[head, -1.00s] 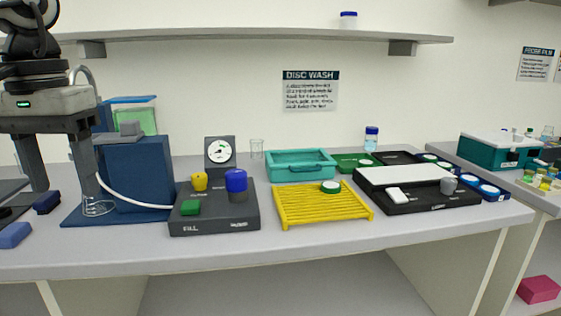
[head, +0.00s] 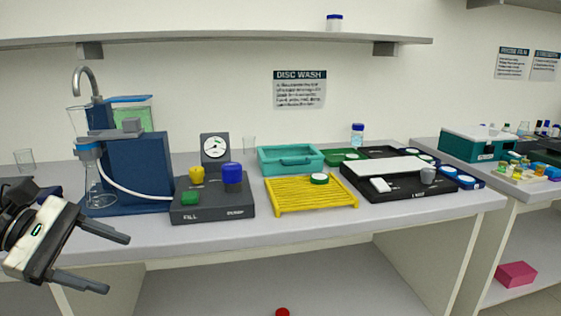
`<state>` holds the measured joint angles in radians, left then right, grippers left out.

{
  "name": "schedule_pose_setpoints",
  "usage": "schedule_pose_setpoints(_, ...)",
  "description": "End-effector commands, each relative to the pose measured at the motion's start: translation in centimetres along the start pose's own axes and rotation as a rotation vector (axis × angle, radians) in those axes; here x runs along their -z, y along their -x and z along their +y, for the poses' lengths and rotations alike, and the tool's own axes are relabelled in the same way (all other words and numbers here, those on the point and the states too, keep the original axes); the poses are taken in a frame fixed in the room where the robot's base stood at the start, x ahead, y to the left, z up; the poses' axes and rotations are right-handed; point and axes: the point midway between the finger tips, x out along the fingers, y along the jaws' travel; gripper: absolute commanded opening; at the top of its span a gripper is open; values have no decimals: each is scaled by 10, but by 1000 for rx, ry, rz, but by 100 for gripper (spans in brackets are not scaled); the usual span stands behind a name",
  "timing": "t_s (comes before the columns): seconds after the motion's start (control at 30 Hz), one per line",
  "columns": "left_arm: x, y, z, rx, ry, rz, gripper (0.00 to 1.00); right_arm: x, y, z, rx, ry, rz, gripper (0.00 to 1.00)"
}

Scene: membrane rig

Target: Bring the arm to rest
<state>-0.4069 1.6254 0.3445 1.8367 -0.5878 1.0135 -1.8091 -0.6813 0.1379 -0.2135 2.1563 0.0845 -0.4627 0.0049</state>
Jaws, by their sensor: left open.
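My left gripper (head: 118,264) is at the lower left of the head view, in front of the bench's front edge. Its two dark fingers point right and are spread apart, with nothing between them. It touches nothing that I can see. My right gripper is not in view.
The grey bench (head: 300,226) carries a blue rig (head: 140,165) with a flask, a dark control box (head: 212,208), a yellow rack (head: 310,197), a teal tray (head: 290,160) and a black tray (head: 405,200). A red object (head: 282,312) shows low down under the bench.

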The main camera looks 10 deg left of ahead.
Motion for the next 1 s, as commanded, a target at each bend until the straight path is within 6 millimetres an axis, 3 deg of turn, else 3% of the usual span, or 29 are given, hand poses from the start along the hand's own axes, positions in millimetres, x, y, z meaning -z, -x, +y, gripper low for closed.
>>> schedule_pose_setpoints(0.1,30,-29,-16,-244,568,-232,61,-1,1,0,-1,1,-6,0)
schedule_pose_setpoints(0.27,73,-64,-45,-477,1380,-576,61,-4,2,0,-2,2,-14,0)
schedule_pose_setpoints(0.4,106,-106,-90,-589,2112,-918,61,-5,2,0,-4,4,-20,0)
schedule_pose_setpoints(0.53,118,-157,-143,-608,2775,-1254,61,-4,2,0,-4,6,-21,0)
schedule_pose_setpoints(0.57,116,-170,-155,555,-2705,1234,61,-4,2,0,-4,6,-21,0)
schedule_pose_setpoints(0.7,98,-220,-198,334,-2196,1031,61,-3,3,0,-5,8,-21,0)
schedule_pose_setpoints(0.8,83,-243,-215,248,-1974,936,61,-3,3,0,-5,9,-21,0)
schedule_pose_setpoints(1.0,74,-256,-223,207,-1855,882,61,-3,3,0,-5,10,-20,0)
